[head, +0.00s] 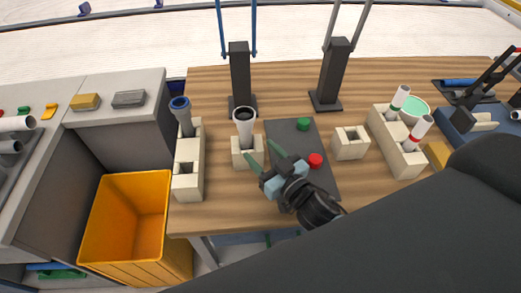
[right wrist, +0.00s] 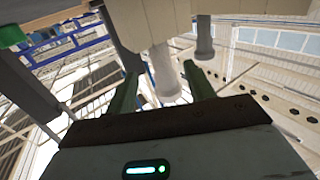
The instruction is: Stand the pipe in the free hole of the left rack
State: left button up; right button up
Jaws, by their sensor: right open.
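A grey-white pipe with a dark-lined mouth (head: 244,125) stands upright in a small cream single-hole block (head: 246,158) near the middle of the table. The left rack (head: 188,152) is a cream two-hole block to its left. A grey pipe with a blue rim (head: 183,115) stands in its far hole; its near hole (head: 186,168) is empty. My right gripper (head: 258,149) is open, its green fingers pointing toward the grey-white pipe from the right. In the right wrist view a pale pipe end (right wrist: 167,77) shows between the open fingers (right wrist: 160,85), not gripped. My left gripper is not in view.
A dark mat (head: 292,139) with green and red buttons lies right of the pipe. An empty cream block (head: 350,144) and a right rack (head: 390,135) with two white pipes stand further right. Two dark posts (head: 240,75) rise behind. An orange bin (head: 127,220) is at left.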

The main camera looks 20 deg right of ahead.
aim_at(249, 139)
jog(key=x, duration=0.6)
jog(key=shift+w+r+p, duration=0.1)
jog(key=shift+p, duration=0.2)
jog(key=shift+x, duration=0.85)
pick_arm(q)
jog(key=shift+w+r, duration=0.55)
